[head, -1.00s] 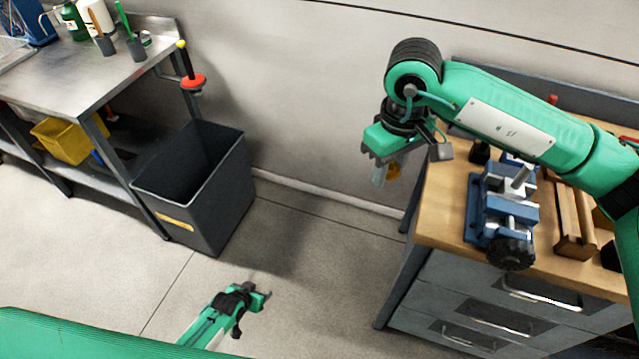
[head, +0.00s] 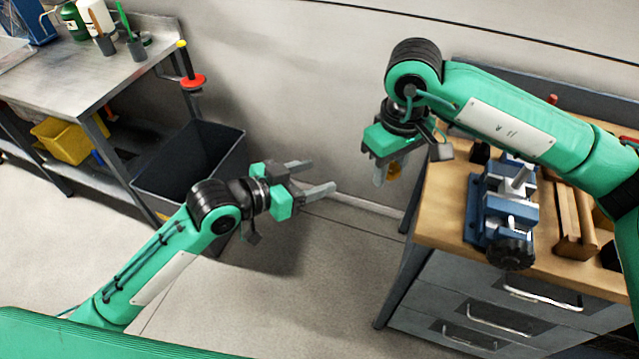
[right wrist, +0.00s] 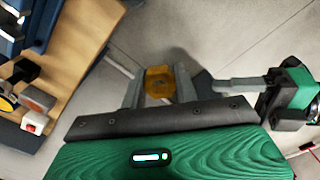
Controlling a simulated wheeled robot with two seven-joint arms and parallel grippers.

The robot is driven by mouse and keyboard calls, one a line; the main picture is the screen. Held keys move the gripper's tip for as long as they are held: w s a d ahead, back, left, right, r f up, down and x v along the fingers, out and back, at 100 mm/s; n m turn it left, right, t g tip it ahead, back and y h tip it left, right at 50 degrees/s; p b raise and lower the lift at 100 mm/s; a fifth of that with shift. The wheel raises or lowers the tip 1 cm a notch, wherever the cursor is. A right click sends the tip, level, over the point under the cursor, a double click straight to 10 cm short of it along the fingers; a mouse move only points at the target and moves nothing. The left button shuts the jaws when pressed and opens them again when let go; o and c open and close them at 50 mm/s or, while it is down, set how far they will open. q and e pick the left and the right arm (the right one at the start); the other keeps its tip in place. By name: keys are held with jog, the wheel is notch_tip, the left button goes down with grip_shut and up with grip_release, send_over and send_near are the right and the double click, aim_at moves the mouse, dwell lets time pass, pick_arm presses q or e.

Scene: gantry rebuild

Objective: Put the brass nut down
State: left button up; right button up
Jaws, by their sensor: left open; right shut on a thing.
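The brass nut (right wrist: 159,83) is held between the fingers of my right gripper (right wrist: 158,88) in the right wrist view. The left gripper also shows at the right of the wrist view (right wrist: 235,85).
A dark bin (head: 160,190) stands on the floor, partly behind my left arm. A steel table (head: 90,75) with bottles is at the far left. Floor between is clear.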

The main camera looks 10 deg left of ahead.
pick_arm(q)
jog(key=s+d+r+m+g+h, duration=0.2)
jog(key=s+d+r+m, duration=0.1)
jog(key=s+r, duration=0.45)
jog(key=x, duration=1.1)
jog(key=shift+w+d+t, duration=0.2)
jog(key=shift+t, duration=0.1)
jog(key=shift+f, duration=0.1)
jog(key=c, duration=1)
jog(key=shift+c, duration=0.3)
pick_arm(e)
jog(key=o, duration=1.1)
jog(key=shift+c, duration=0.2)
